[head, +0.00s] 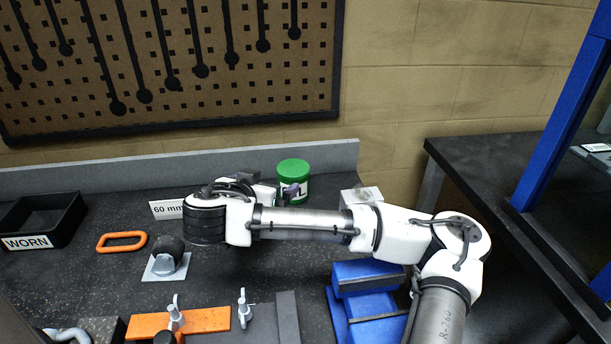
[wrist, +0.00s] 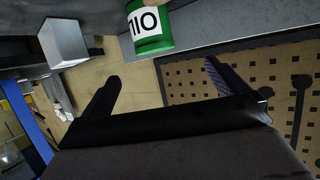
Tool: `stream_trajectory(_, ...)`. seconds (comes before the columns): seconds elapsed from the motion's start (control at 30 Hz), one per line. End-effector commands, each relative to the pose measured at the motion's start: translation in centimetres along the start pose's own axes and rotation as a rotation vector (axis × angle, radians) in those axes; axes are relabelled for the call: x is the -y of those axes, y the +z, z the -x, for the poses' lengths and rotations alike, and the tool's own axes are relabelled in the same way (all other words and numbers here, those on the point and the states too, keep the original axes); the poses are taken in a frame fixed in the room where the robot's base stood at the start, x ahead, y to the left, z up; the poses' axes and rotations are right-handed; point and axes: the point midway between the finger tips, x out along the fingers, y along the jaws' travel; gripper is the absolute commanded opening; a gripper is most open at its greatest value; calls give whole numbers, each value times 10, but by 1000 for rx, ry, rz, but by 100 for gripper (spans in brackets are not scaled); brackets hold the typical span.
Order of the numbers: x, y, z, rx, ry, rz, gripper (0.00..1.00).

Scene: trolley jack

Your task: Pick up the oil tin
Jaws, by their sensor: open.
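The oil tin (head: 293,168) is a green can with a white label, upright at the back of the dark bench. My gripper (wrist: 161,80) is open in the wrist view, its two dark fingers spread with nothing between them. The tin (wrist: 156,46) shows there beyond the fingertips, near the top edge and upside down, its top part cut by the frame. In the head view my wrist lies left of the tin, and a dark finger overlaps the tin's lower left front. I cannot tell whether they touch.
A pale block (head: 368,195) stands right of the tin, and a "60 mm" sign (head: 166,209) left of my wrist. A low grey ledge (head: 120,178) runs behind. Blue blocks (head: 366,275), an orange ring (head: 122,241) and a black "WORN" bin (head: 62,232) are also on the bench.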

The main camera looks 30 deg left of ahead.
Motion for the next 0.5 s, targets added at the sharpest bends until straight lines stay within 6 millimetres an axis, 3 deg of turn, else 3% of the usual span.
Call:
stream_trajectory(0.17, -5, 0, -13, -3, 23, -3, 99)
stream_trajectory(0.5, -6, -2, -75, -3, 21, -4, 99)
